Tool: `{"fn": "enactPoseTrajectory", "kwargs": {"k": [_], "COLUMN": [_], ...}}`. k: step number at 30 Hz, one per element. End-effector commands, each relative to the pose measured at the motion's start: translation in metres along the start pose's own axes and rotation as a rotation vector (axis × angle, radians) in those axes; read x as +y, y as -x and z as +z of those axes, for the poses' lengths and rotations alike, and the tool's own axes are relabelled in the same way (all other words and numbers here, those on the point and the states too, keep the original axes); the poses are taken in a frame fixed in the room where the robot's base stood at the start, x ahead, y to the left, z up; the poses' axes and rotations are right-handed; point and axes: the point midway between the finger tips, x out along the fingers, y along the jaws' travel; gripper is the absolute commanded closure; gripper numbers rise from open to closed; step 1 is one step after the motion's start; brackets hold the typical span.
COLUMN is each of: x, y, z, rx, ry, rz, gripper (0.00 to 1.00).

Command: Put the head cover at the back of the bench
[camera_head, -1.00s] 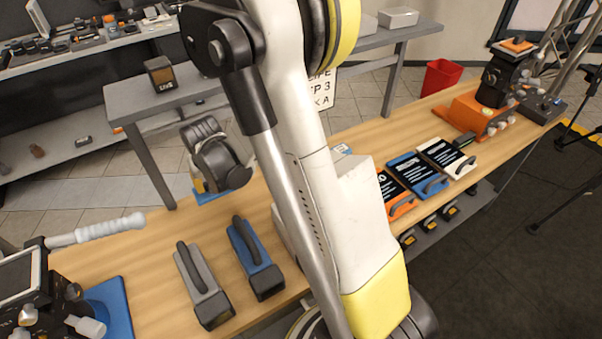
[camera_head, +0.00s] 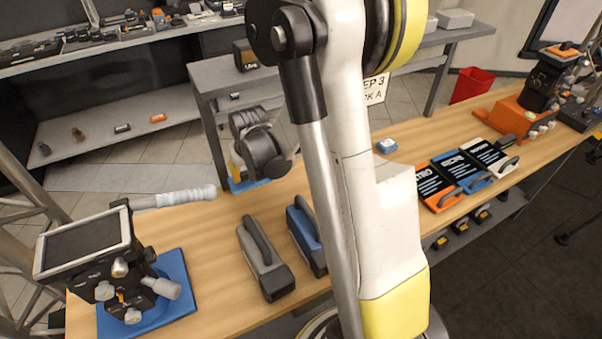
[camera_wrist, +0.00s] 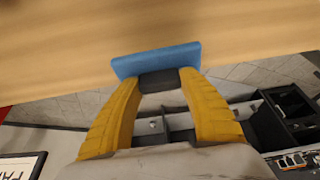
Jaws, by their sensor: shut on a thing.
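My gripper (camera_wrist: 160,100) has its yellow fingers closed on a dark grip in the wrist view. A flat blue piece (camera_wrist: 157,60) is joined to that grip, and I take it to be the head cover. In the head view my gripper (camera_head: 238,172) is by the bench's far edge, left of my arm, with the blue piece (camera_head: 248,185) under it. The wooden bench (camera_head: 215,225) runs from lower left to upper right. I cannot tell whether the blue piece touches the bench top.
A grey block (camera_head: 264,258) and a blue block (camera_head: 304,235), both with handles, lie near the front edge. A monitor on a blue base (camera_head: 172,315) and a light grey lever (camera_head: 175,197) are at left. Handled black-topped cases (camera_head: 433,185) lie right of my arm.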

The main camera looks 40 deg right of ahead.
Motion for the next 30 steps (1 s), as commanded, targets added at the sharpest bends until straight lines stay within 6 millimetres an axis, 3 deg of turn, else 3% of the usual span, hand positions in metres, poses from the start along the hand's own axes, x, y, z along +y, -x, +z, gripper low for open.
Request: {"fn": "enactPoseTrajectory", "kwargs": {"k": [1, 6, 14, 23, 30], "x": [0.017, 0.066, 0.123, 0.122, 0.122], "y": [-0.002, -0.002, -0.002, -0.026, -0.062], "z": [0.001, 0.001, 0.001, 0.011, 0.025], "rx": [0.0, 0.001, 0.001, 0.001, 0.0], "ry": [-0.007, -0.006, -0.003, 0.002, 0.002], "rz": [0.003, 0.002, 0.002, 0.0, 0.0], "gripper": [0.81, 0.81, 0.81, 0.81, 0.81]}}
